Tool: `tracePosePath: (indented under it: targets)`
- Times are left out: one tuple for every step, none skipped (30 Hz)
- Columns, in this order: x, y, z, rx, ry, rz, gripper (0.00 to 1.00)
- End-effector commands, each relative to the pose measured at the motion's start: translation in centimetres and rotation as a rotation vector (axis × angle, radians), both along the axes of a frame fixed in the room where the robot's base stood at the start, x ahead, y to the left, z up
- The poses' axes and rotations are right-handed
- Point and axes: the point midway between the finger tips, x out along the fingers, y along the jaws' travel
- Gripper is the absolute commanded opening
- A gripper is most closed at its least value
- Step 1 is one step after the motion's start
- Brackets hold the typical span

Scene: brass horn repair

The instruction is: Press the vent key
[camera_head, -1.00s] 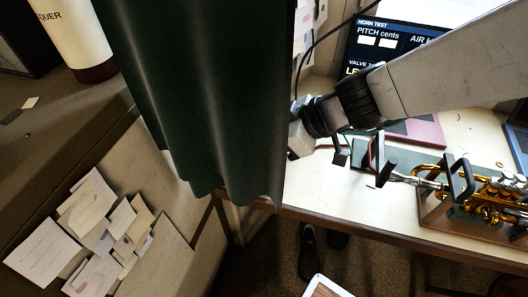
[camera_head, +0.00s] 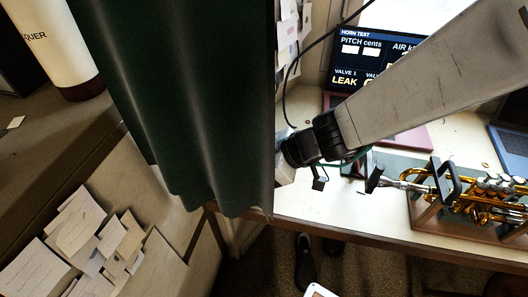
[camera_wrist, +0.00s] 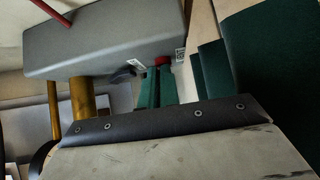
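I cannot pick out the vent key with certainty. In the wrist view a small red piece (camera_wrist: 162,61) sits at the side of a grey box (camera_wrist: 110,45), close to a small printed code label, with a green part below it. The brass horn (camera_head: 482,198) lies in its stand on the bench in the head view, far to the right of my wrist. My gripper (camera_head: 318,183) is near the curtain's right edge, above the bench's left end. Its fingertips are too small and partly hidden to read. No held object shows.
A dark green curtain (camera_head: 200,110) hangs just left of my wrist. A black block (camera_head: 375,180) stands at the horn's silver end. Bare bench (camera_head: 310,205) shows in front.

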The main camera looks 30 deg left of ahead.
Motion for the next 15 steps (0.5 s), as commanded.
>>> tracePosePath:
  targets:
    - [-0.3,-0.3,-1.0,-0.02,0.005,0.002,0.0]
    - [-0.4,-0.3,-1.0,-0.021,0.005,0.004,0.0]
    - [-0.5,-0.3,-1.1,-0.023,0.005,0.004,0.0]
    - [-0.5,-0.4,-1.2,-0.024,0.005,0.005,0.0]
    - [-0.5,-0.4,-1.2,-0.025,0.005,0.006,0.0]
    - [-0.6,-0.4,-1.2,-0.026,0.005,0.006,0.0]
    - [-0.6,-0.4,-1.2,-0.026,0.006,0.007,0.0]
    - [-0.6,-0.4,-1.2,-0.026,0.006,0.007,0.0]
    - [-0.6,-0.4,-1.1,-0.026,0.005,0.007,0.0]
    - [-0.7,-0.4,-1.0,-0.026,0.004,0.008,0.0]
    - [-0.7,-0.4,-0.8,-0.025,0.004,0.009,0.0]
    - [-0.6,-0.4,-0.4,-0.022,0.003,0.008,0.0]
    - [-0.6,-0.4,0.0,-0.021,0.004,0.007,0.0]
    - [-0.6,-0.4,0.5,-0.019,0.002,0.008,0.0]
    - [-0.5,-0.5,1.2,-0.015,0.001,0.005,0.0]
